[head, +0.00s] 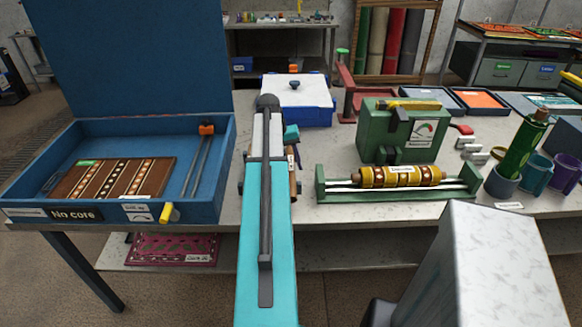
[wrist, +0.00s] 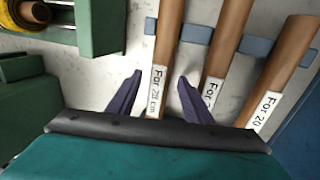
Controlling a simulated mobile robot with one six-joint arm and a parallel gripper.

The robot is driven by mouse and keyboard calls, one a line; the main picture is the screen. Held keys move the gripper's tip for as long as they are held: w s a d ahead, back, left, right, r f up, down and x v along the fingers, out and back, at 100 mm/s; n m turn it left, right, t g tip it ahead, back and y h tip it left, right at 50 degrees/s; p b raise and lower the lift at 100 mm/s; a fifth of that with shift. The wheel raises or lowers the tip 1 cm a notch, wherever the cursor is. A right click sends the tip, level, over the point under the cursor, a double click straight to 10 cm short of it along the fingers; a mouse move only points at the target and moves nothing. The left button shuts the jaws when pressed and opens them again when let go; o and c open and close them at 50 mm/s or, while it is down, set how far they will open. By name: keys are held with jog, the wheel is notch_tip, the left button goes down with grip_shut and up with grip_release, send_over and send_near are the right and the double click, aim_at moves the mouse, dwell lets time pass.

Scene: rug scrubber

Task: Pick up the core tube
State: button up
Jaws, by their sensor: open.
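Three brown core tubes lie side by side in the wrist view: a left one (wrist: 169,35), a middle one (wrist: 229,40) and a right one (wrist: 291,52). My gripper (wrist: 160,76) is open and empty, with one dark finger on each side of the left tube. I cannot tell the height gap or whether the fingers touch it. In the head view my arm hides most of the tubes; a brown edge (head: 293,180) shows beside it.
A blue-grey rack (wrist: 195,33) supports the tubes. A green stand (head: 320,186) with a yellow patterned roll (head: 400,176) is to the right. A blue open case (head: 225,150) is to the left. A green gauge machine (head: 375,130) stands behind the roll.

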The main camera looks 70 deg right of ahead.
grip_shut()
notch_tip(320, 180, up, 10)
jog(key=p, duration=0.6)
jog(key=shift+p, duration=0.3)
dwell(0.8)
